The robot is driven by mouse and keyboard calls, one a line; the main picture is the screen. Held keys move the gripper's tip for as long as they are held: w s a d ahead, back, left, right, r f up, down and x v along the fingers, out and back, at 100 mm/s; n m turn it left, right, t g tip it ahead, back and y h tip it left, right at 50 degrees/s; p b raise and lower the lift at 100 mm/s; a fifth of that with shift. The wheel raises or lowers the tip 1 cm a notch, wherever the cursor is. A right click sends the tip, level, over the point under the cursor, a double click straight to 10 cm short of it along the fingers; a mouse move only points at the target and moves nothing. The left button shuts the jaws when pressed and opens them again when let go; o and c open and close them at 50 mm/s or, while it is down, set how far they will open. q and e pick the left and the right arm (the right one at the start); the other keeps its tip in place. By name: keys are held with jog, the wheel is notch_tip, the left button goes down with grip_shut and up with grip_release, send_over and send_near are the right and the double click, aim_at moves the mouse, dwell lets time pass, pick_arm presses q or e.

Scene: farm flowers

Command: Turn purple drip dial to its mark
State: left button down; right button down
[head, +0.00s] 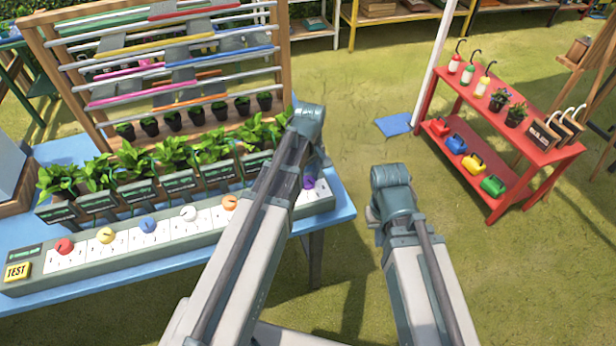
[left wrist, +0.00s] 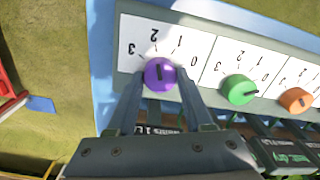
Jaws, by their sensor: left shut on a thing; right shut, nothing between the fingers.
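The purple dial (left wrist: 160,75) sits on its white scale plate at the end of the grey dial panel, with numbers 0 to 3 around it. Its dark pointer line points roughly toward the 2. My left gripper (left wrist: 158,82) is shut on the dial, with one finger on each side.
A green dial (left wrist: 239,89) and an orange dial (left wrist: 296,100) sit beside the purple one. Potted plants (head: 205,150) stand behind the panel on the blue table (head: 335,205). A red shelf (head: 500,135) stands right; grass lies between.

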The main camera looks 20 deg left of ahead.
aim_at(309, 180)
pick_arm(q)
jog(key=shift+c, duration=1.4)
grip_release()
jog(key=shift+r, duration=0.1)
notch_tip(309, 180, up, 14)
jog(key=p, duration=1.3)
jog(key=shift+f+p, duration=0.2)
jog(key=shift+p, duration=0.2)
jog(key=shift+w+d, duration=0.1)
